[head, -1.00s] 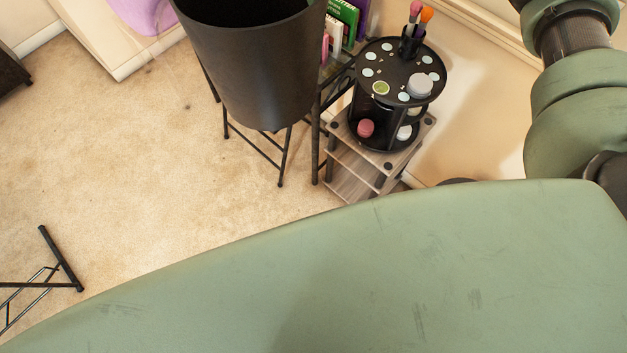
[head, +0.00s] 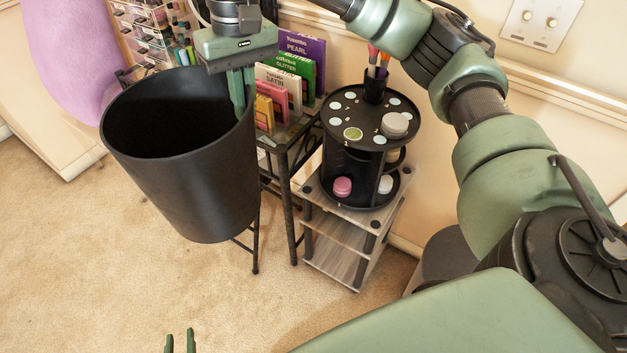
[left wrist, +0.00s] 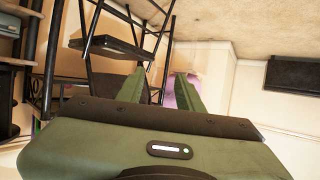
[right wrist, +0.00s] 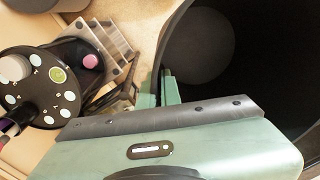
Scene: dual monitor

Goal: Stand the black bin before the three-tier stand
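The black bin (head: 185,185) is a tapered round bucket, open at the top and slightly tilted. It appears held above the carpet, in front of the dark metal side table. My right gripper (head: 240,105) is shut on its rim at the back right; the right wrist view shows the fingers (right wrist: 158,92) at the rim and the dark inside of the bin (right wrist: 235,60). The three-tier stand (head: 335,262), with grey wood shelves and black posts, is to the right of the bin, against the wall. My left gripper (head: 180,342) is open and empty at the bottom edge; its fingers (left wrist: 160,85) are apart.
A black round organizer (head: 350,125) with cups and brushes tops the stand. Colourful palettes (head: 290,75) stand on the metal table (head: 295,150) beside it. A purple object (head: 75,60) is at the upper left. Carpet (head: 90,260) is clear at the lower left.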

